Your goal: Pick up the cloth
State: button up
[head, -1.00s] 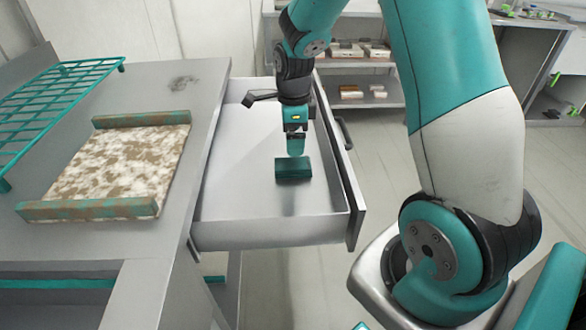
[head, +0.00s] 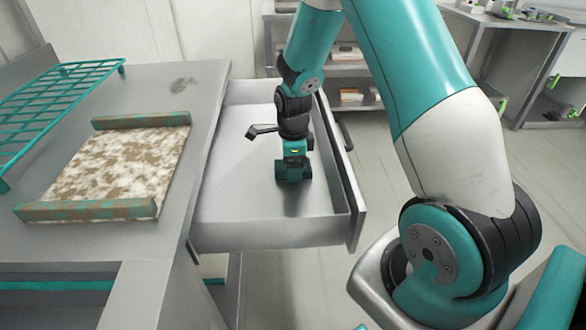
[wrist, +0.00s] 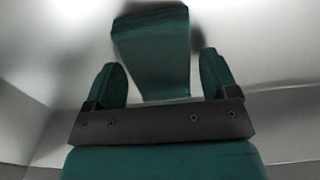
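The cloth (wrist: 153,50) is a dark green, block-like folded piece lying on the floor of the open drawer (head: 235,185). My gripper (head: 294,168) is low in the drawer, right over the cloth, and hides most of it in the head view. In the wrist view, my gripper's two green fingers (wrist: 161,76) stand apart, one to each side of the cloth's near part. Gaps show between the fingers and the cloth. The cloth's far end reaches beyond the fingertips.
The drawer's walls surround my gripper; its front panel (head: 345,175) with a handle is on the right. The worktop on the left holds a mottled board (head: 120,165) with green-brown end bars and a green wire rack (head: 55,95). Shelves stand behind.

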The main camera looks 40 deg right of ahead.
jog(key=c, duration=0.7)
jog(key=shift+r, duration=0.15)
notch_tip(320, 180, up, 20)
jog(key=shift+f+p, duration=0.1)
jog(key=shift+p, duration=0.75)
jog(key=shift+c, duration=0.2)
jog(key=shift+o, duration=0.8)
